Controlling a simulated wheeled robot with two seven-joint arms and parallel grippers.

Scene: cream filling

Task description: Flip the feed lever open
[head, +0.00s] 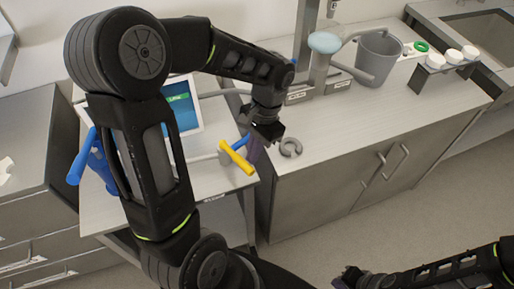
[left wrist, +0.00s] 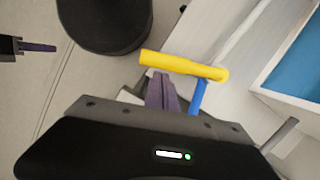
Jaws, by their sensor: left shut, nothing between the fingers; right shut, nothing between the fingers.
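A yellow bar-shaped lever handle (head: 236,157) is at the front edge of the counter in the head view. In the left wrist view the yellow handle (left wrist: 180,64) lies crosswise just beyond my left fingertips, on a blue arm (left wrist: 198,97). My left gripper (head: 255,150) is beside the handle's right end, its purple fingers shut and empty. These fingers also show in the left wrist view (left wrist: 161,92), close to the handle; I cannot tell if they touch it. My right gripper (head: 345,279) is shut and empty low in the head view, away from the counter.
A screen (head: 184,118) stands behind my left arm, with a blue part (head: 92,165) to its left. A grey ring-like piece (head: 290,147) lies right of my left gripper. A grey bucket (head: 377,58) and a rack of white cups (head: 451,56) stand further right. The counter's right front is clear.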

